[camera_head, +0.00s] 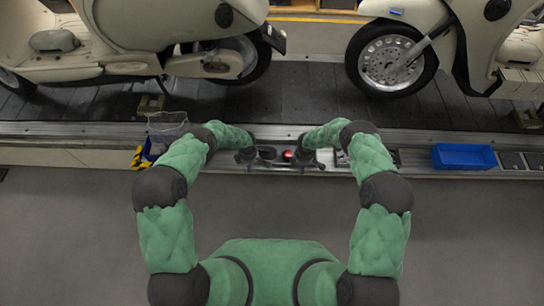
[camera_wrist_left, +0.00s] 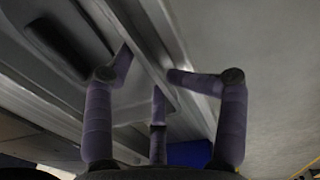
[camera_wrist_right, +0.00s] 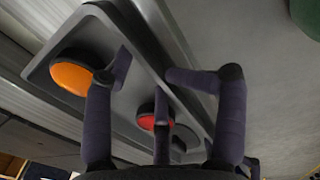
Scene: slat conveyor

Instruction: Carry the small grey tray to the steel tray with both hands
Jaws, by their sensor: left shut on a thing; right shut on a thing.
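The small grey tray (camera_head: 276,160) is at the conveyor's near edge in the head view, between my two grippers. My left gripper (camera_head: 245,156) is shut on its left end, and my right gripper (camera_head: 306,156) is shut on its right end. In the right wrist view the tray's grey rim (camera_wrist_right: 112,14) runs between the fingers; an orange disc (camera_wrist_right: 72,76) and a red disc (camera_wrist_right: 150,120) lie in it. The left wrist view shows the left fingers around a pale grey edge (camera_wrist_left: 150,62).
A blue bin (camera_head: 464,157) stands on the ledge at the right, with dark compartments (camera_head: 513,161) beside it. A clear container (camera_head: 168,122) and a yellow-black striped thing (camera_head: 138,158) are left. Two cream scooters (camera_head: 120,28) (camera_head: 410,12) stand on the slat conveyor (camera_head: 310,92).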

